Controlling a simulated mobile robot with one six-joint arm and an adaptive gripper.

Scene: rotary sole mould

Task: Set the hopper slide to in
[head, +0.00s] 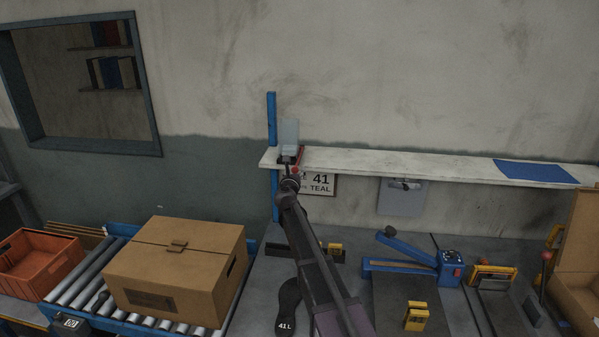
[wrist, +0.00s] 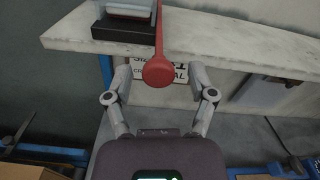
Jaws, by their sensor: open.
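A small hopper (head: 289,133) with a pale clear upper part stands at the left end of the white shelf. In the wrist view its dark base (wrist: 122,38) shows at the top. A red bar with a round knob (wrist: 157,71), which looks like the hopper slide, sticks out past the shelf's front edge beside that base. My gripper (wrist: 160,80) is open, with one finger on each side of the knob and a gap on both sides. In the head view my arm hides much of the slide, and my gripper (head: 291,172) is small and dark there.
The white shelf (head: 420,168) runs right, with a blue sheet (head: 536,171) on it. A "41 TEAL" card (head: 321,184) hangs below its edge. A blue post (head: 272,120) stands by the hopper. Below are a bench with a blue lever tool (head: 415,260) and a cardboard box (head: 180,270) on rollers.

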